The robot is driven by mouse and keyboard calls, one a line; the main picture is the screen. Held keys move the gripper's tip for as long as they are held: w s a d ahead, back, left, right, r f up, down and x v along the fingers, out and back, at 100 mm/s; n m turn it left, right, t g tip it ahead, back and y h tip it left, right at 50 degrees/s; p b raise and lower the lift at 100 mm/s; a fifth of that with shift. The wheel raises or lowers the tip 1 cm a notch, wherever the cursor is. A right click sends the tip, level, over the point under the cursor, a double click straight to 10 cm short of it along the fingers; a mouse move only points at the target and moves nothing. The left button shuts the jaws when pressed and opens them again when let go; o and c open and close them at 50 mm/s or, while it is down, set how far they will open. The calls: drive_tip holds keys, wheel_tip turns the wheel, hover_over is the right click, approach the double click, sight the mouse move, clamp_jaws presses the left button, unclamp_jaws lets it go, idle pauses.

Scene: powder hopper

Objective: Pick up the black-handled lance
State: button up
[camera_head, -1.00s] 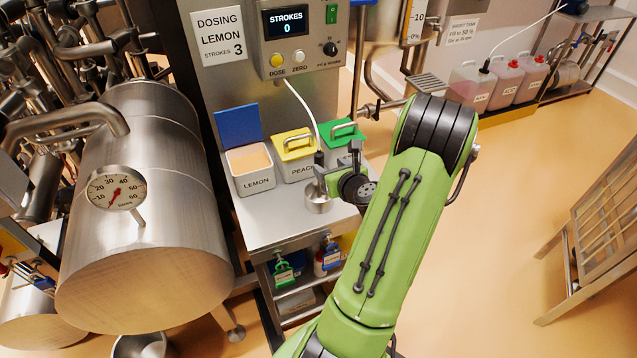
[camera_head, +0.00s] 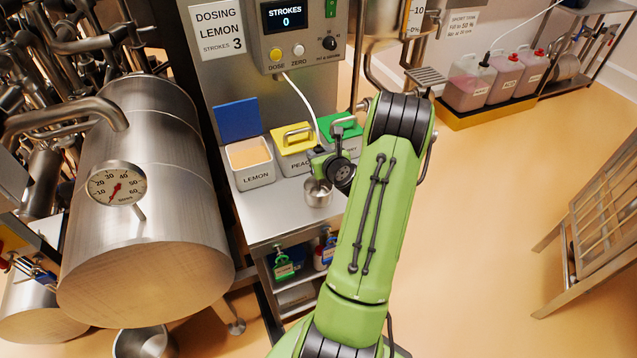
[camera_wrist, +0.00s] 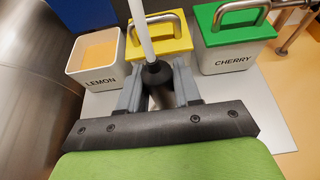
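The lance's black handle (camera_wrist: 157,74) stands upright with a white hose running up from its top. In the wrist view it is between the two grey fingers of my gripper (camera_wrist: 158,92), nearly filling the gap. I cannot tell whether the fingers press on it or stand slightly apart. In the head view the white hose (camera_head: 303,105) comes down from the dosing unit to the handle, and my wrist and gripper (camera_head: 322,155) crowd around it. A small steel cup (camera_head: 318,193) sits just below on the steel bench. The lance's lower end is hidden.
A lemon bin (camera_head: 250,177) with its blue lid raised, a closed yellow-lidded peach bin (camera_head: 293,139) and a green-lidded cherry bin (camera_wrist: 237,55) stand close behind the gripper. A large steel vessel (camera_head: 150,220) is at left. Floor is open at right.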

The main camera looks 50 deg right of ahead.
clamp_jaws()
drive_tip(key=shift+r, duration=0.15)
